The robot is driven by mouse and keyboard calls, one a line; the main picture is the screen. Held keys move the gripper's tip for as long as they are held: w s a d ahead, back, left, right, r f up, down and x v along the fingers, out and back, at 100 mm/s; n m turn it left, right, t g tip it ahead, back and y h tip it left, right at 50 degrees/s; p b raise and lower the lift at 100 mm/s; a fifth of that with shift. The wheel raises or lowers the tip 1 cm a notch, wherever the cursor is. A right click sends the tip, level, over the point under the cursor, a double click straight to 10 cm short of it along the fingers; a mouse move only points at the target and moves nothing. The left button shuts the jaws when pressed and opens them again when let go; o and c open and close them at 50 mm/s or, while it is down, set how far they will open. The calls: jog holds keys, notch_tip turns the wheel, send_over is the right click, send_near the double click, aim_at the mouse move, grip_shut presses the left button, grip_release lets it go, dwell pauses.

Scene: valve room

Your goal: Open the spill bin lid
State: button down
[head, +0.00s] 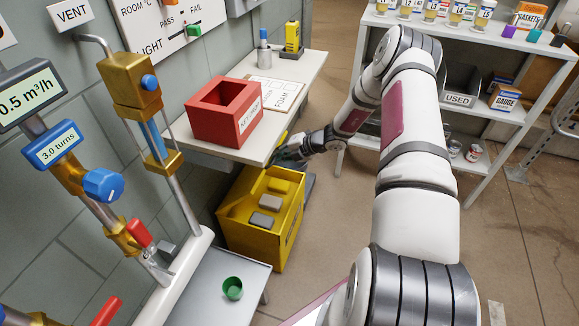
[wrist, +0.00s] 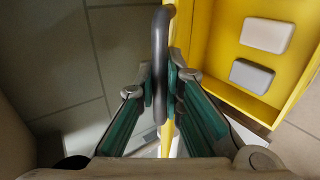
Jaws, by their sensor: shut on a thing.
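The yellow spill bin (head: 292,230) stands on the floor below the shelf, its top open and several pads visible inside. In the wrist view the bin (wrist: 207,75) is at the right, with a pale pad (wrist: 267,35) and a grey pad (wrist: 252,76) in it. A grey bar handle (wrist: 160,55) runs between my fingers, beside a thin yellow edge that looks like the raised lid seen edge-on. My gripper (wrist: 162,85) is shut on this handle. In the head view my gripper (head: 287,155) is above the bin's far end, and the lid is mostly hidden there.
A white rack (head: 475,110) is at the right; floor between is clear.

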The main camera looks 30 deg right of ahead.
jog(key=shift+w+a+r, duration=0.85)
jog(key=shift+w+r, duration=0.05)
jog(key=shift+w, duration=0.15)
jog(key=shift+w+a+r, duration=0.8)
jog(key=shift+w+r, duration=0.1)
jog(key=shift+w, duration=0.1)
jog(key=c, duration=1.7)
grip_release()
jog(key=shift+f, duration=0.1)
jog(key=shift+s+d, duration=0.1)
jog(key=shift+d, duration=0.05)
jog(key=shift+s+d+r, duration=0.2)
jog(key=shift+r, duration=0.1)
jog(key=v, duration=1.1)
jog(key=shift+a, duration=0.1)
